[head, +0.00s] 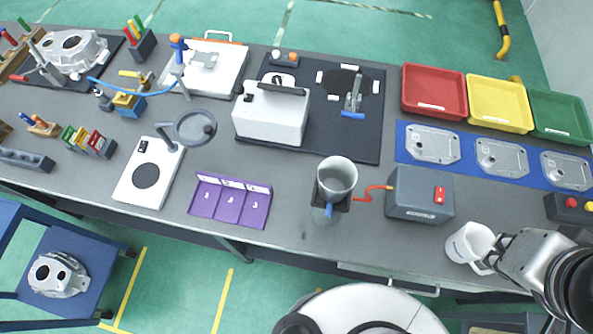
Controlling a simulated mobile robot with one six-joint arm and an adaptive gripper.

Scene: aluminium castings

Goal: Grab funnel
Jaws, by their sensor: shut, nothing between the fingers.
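A grey, open-topped, funnel-like vessel (337,175) stands upright near the front middle of the bench, in a dark holder with a blue part at its front. A clear part shows below it. I cannot tell for sure that this is the funnel; its lower end is partly hidden. My gripper (492,256) is at the front right, well to the right of this vessel. It is shut and empty, close beside a white mug-like vessel (467,243) that is tilted toward the camera. I cannot tell whether they touch.
A grey box (419,196) with a red switch and red hose stands between the vessel and my gripper. Red (434,106), yellow (499,118) and green (559,129) trays stand behind. A purple tray (203,199) lies left. Bare bench shows around the vessel's front.

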